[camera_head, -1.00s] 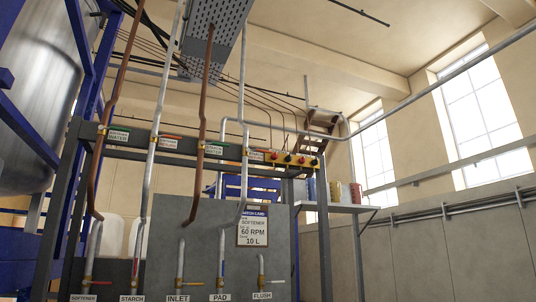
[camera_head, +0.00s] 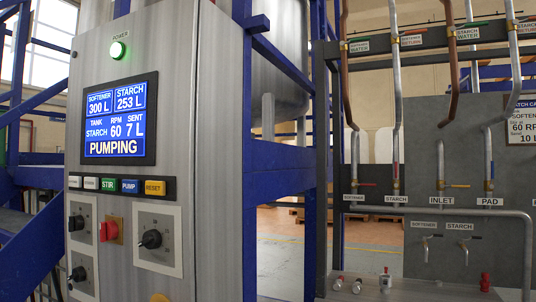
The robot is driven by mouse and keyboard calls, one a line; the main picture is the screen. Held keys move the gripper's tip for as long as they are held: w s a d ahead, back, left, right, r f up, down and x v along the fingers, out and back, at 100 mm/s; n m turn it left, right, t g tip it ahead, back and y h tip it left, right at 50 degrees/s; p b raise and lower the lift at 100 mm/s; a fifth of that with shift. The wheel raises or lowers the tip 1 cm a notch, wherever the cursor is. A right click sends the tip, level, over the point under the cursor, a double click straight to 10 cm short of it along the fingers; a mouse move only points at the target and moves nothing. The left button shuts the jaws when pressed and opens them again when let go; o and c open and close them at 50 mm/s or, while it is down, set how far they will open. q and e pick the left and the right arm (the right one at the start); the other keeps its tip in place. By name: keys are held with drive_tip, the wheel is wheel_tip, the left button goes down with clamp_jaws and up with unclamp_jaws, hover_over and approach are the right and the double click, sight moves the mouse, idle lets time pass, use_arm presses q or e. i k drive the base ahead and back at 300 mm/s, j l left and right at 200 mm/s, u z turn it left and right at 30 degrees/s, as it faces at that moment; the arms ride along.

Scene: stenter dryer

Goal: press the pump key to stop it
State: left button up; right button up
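The blue PUMP key (camera_head: 130,186) sits in a row of keys on the grey control cabinet at the left. The green STIR key (camera_head: 109,185) is to its left and the yellow RESET key (camera_head: 155,188) to its right. The screen (camera_head: 120,119) above reads SOFTENER 300 L, STARCH 253 L, TANK STARCH, RPM 60, SENT 7 L and PUMPING. The batch card (camera_head: 522,121) at the right edge is partly cut off; it reads SOFTENER, 60 RPM and 10 L. Neither of my grippers is in view.
A green power lamp (camera_head: 118,50) is lit above the screen. A red switch (camera_head: 109,230) and black knobs (camera_head: 152,239) sit below the keys. A blue frame (camera_head: 283,158) stands beside the cabinet. Labelled pipes with valves (camera_head: 440,185) are on a grey panel at the right.

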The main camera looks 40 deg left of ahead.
sight(129, 185)
drive_tip(key=u, duration=0.4)
drive_tip(key=j+u, duration=0.1)
drive_tip(key=u, duration=0.3)
drive_tip(key=j+u, duration=0.1)
drive_tip(key=u, duration=0.7)
drive_tip(key=j+u, duration=0.1)
drive_tip(key=u, duration=0.3)
